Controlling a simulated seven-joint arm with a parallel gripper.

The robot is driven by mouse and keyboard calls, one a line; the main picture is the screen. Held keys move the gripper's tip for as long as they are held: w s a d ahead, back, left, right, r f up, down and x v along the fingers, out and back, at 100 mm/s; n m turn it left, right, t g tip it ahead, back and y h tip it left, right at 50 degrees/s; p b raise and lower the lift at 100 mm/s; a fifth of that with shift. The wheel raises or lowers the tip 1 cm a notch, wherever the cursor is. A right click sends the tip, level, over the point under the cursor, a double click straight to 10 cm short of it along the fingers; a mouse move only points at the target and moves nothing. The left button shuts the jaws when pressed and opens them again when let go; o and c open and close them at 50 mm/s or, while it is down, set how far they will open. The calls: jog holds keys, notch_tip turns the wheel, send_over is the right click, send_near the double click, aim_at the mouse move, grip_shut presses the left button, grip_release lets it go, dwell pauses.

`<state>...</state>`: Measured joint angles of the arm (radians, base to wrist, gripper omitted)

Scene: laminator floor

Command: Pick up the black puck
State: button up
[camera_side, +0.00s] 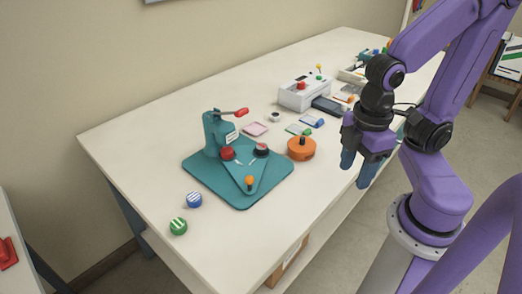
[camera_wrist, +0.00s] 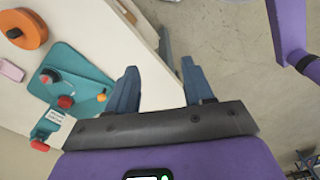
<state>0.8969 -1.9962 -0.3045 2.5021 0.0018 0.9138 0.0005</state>
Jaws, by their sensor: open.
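A small dark round piece (camera_side: 261,150), the likeliest black puck, sits on the teal press base (camera_side: 240,195) at its right side, beside a red round piece (camera_side: 227,153). In the wrist view a piece in the matching place (camera_wrist: 47,77) shows small and partly red, so I cannot confirm its colour there. My gripper (camera_side: 358,170) is open and empty. It hangs near the table's front edge, well to the right of the press and apart from the piece. In the wrist view the blue fingers (camera_wrist: 159,68) stand apart with nothing between them.
Blue (camera_side: 194,200) and green (camera_side: 178,227) striped pucks lie at the front left. A white machine (camera_side: 305,94) stands farther back.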

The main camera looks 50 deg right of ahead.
jog(key=o, duration=0.4)
jog(key=shift+w, duration=0.1)
jog(key=n+y, duration=0.1)
jog(key=n, duration=0.2)
send_over(262, 147)
jog(key=d, duration=0.1)
jog(key=f, duration=1.1)
jog(key=shift+s+f, duration=0.2)
jog(key=shift+f, duration=0.05)
jog(key=shift+w+a+f, duration=0.1)
jog(key=shift+a+f, duration=0.05)
jog(key=shift+f, duration=0.8)
jog(key=shift+w+a+f, duration=0.1)
jog(key=shift+f, duration=0.9)
jog(key=shift+w+a+f, duration=0.1)
jog(key=shift+a+f, duration=0.05)
jog(key=shift+f, duration=0.8)
